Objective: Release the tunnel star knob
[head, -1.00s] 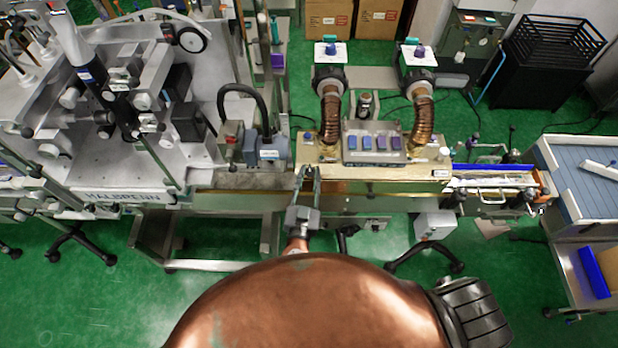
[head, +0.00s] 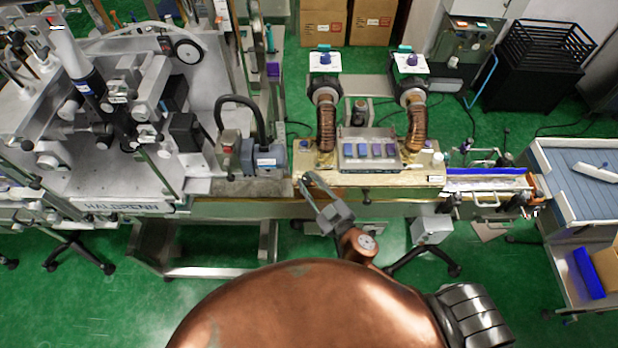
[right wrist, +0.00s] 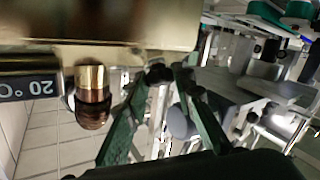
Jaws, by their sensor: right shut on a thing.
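My right gripper (head: 308,182) is at the front left corner of the brass-coloured tunnel (head: 400,181) in the head view. Its wrist lies lower right of the fingertips. In the right wrist view the gripper's green-edged fingers (right wrist: 172,82) close around a small dark knob (right wrist: 159,73) under the tunnel's edge. This appears to be the star knob; its lobes are too small to make out. The fingers hide the knob in the head view. My left gripper is not in view.
A motor unit (head: 262,157) with a black hose stands left of the tunnel. Two copper hoses (head: 326,125) rise from its top. In the right wrist view, a temperature display (right wrist: 30,88) and a brass-and-copper fitting (right wrist: 92,97) sit close left of the fingers.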

